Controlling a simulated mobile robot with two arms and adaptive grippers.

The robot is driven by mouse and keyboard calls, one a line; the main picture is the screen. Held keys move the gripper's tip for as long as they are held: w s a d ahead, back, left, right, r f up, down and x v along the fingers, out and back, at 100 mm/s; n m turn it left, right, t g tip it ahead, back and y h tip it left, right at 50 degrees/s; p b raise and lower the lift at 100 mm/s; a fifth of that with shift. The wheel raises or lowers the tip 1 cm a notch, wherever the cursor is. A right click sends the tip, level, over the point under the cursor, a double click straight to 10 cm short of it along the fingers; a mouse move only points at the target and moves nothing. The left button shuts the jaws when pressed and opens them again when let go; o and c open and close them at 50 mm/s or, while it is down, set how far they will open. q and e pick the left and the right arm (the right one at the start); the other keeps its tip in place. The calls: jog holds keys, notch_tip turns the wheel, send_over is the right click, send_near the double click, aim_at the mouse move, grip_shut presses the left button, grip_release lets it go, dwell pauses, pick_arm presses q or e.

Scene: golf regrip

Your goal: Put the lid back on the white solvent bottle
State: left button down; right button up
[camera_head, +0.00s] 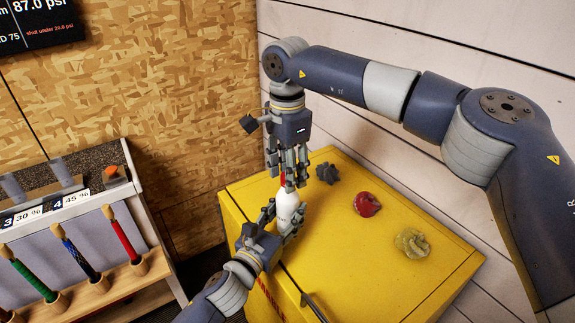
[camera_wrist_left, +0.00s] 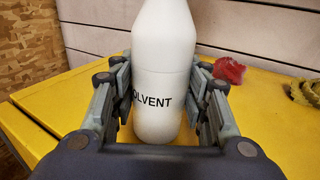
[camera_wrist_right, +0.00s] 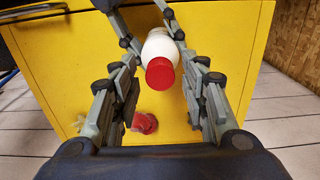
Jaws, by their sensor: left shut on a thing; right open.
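The white solvent bottle (camera_head: 287,207) stands upright on the yellow cabinet top. It shows with its "SOLVENT" lettering in the left wrist view (camera_wrist_left: 162,65). My left gripper (camera_head: 279,222) is shut on the bottle's body, one finger on each side. The red lid (camera_wrist_right: 160,73) sits at the bottle's mouth in the right wrist view; a sliver of it shows in the head view (camera_head: 283,180). I cannot tell how tightly it sits. My right gripper (camera_head: 290,184) points down above the bottle, its fingers open on both sides of the lid and apart from it.
A dark grey crumpled thing (camera_head: 327,173), a red rag (camera_head: 366,204) and a yellow-green rag (camera_head: 412,242) lie on the yellow cabinet (camera_head: 345,270), right of the bottle. A rack with several clubs (camera_head: 75,258) stands at left. Walls close off the back.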

grip_shut()
jog(key=m, duration=0.3)
jog(key=shift+m, duration=0.4)
jog(key=m, duration=1.7)
jog(key=shift+m, duration=0.3)
jog(key=shift+o, duration=0.3)
grip_release()
jog(key=shift+r, duration=0.1)
